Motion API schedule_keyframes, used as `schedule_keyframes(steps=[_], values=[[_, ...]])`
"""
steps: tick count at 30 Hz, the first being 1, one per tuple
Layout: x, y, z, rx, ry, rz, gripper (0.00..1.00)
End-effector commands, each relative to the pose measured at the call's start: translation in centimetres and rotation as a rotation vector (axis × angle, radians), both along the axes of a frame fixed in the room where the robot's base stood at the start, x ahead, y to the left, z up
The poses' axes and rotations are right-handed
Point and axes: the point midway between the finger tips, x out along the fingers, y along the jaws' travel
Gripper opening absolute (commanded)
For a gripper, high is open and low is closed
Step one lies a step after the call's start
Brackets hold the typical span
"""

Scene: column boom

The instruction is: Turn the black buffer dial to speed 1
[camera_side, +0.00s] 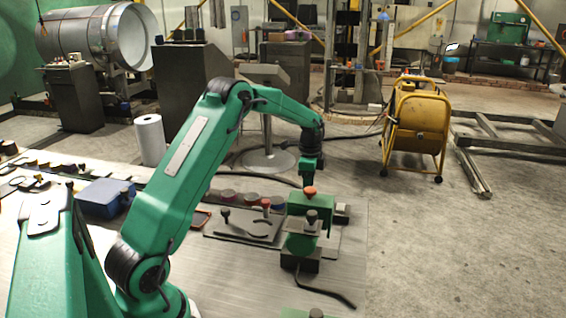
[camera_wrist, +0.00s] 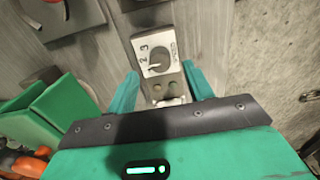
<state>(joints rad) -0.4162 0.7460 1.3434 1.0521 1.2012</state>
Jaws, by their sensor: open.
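The buffer dial (camera_wrist: 158,58) is a dark round knob on a pale plate, seen at the top middle of the wrist view. The digits 2 and 3 show to its left and dark lettering to its right. A light mark shows on the knob; I cannot tell which number it points to. My gripper (camera_wrist: 160,86) is open, its two green fingers apart on either side of the lower end of the dial plate. The fingers hold nothing. In the side view, my arm reaches down over the bench, and the dial is too small to make out.
A green block (camera_side: 322,203) stands on the bench under my wrist, with an orange knob (camera_side: 310,191) close by. A flat grey plate (camera_side: 240,226) lies to the left, and a blue box (camera_side: 104,198) sits farther left. A yellow machine (camera_side: 417,125) stands on the floor behind.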

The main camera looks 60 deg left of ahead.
Motion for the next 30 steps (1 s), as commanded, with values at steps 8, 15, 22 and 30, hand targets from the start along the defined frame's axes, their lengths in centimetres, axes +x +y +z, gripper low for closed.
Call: schedule_keyframes(steps=[8, 15, 22, 30], values=[[-0.1, 0.0, -3.2, -0.001, 0.002, 0.0, 0.52], [0.0, 0.0, -4.0, 0.0, 0.0, 0.0, 0.52], [0.0, 0.0, -4.0, 0.0, 0.0, 0.0, 0.48], [0.0, 0.0, -4.0, -0.001, 0.001, 0.0, 0.07]])
